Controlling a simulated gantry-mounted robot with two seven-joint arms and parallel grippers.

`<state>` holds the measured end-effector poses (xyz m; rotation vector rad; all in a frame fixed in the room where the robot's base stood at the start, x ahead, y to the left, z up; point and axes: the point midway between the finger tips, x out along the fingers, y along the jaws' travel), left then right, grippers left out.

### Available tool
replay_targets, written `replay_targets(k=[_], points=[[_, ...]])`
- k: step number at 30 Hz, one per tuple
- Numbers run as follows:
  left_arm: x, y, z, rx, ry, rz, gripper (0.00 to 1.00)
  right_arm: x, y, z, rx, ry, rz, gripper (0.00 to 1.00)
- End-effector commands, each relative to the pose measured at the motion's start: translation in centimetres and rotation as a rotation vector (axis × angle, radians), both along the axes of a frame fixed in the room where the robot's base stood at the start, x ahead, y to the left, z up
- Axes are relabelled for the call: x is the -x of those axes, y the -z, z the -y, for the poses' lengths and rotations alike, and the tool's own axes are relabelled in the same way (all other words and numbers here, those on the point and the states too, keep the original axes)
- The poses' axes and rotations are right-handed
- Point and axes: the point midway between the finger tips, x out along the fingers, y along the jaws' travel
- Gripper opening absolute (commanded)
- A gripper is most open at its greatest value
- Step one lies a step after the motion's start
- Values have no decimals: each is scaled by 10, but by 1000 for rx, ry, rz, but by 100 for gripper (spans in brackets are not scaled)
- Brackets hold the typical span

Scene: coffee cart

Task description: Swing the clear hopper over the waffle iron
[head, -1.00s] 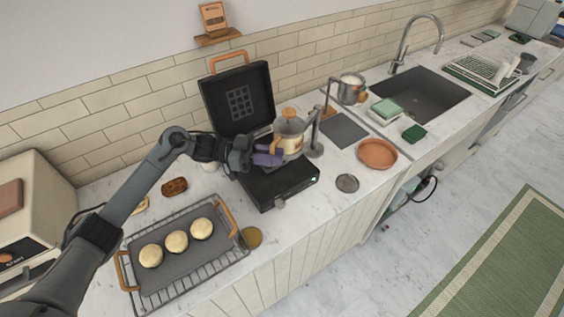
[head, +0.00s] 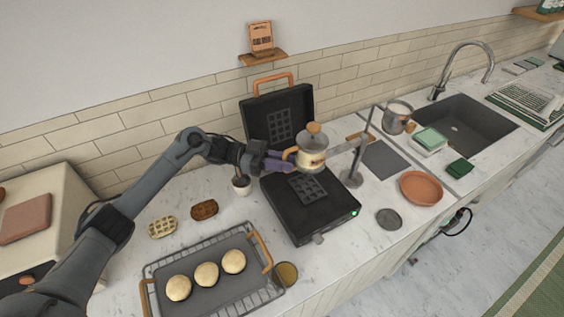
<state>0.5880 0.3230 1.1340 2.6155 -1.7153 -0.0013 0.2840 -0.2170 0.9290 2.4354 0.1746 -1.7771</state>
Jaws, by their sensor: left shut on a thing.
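The clear hopper (head: 312,157) has a wooden knob on its lid and a wooden handle on its left side. It hangs on a grey arm from an upright metal post (head: 366,135) to the right of the waffle iron. The black waffle iron (head: 322,222) stands open, with its lid (head: 262,118) raised at the back. In the picture the hopper overlaps the lid's right edge and the rear of the lower plate. My left gripper (head: 286,161) is shut on the hopper's handle from the left. My right gripper is not in view.
A tray (head: 210,290) with three round pale pieces lies front left. A terracotta dish (head: 421,188), a dark disc (head: 389,219) and a metal pitcher (head: 397,120) stand to the right. The sink (head: 465,122) is further right.

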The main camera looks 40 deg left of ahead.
Motion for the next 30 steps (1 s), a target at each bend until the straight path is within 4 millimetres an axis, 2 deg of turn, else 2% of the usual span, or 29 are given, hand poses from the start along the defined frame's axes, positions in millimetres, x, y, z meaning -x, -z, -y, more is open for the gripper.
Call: replay_targets(k=[6, 7, 10, 23, 26, 30], points=[[-2, 2, -1, -2, -8, -2, 0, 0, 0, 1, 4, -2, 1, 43], [-2, 2, -1, -2, -9, -2, 20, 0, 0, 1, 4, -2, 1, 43], [-2, 3, -1, -2, -8, -2, 35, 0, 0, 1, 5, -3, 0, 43], [-1, 1, -1, -1, -4, 0, 35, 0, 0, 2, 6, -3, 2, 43], [1, 2, -6, -2, -4, -1, 35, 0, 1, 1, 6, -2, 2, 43], [8, 3, -21, -4, -6, -2, 35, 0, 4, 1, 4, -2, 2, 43]])
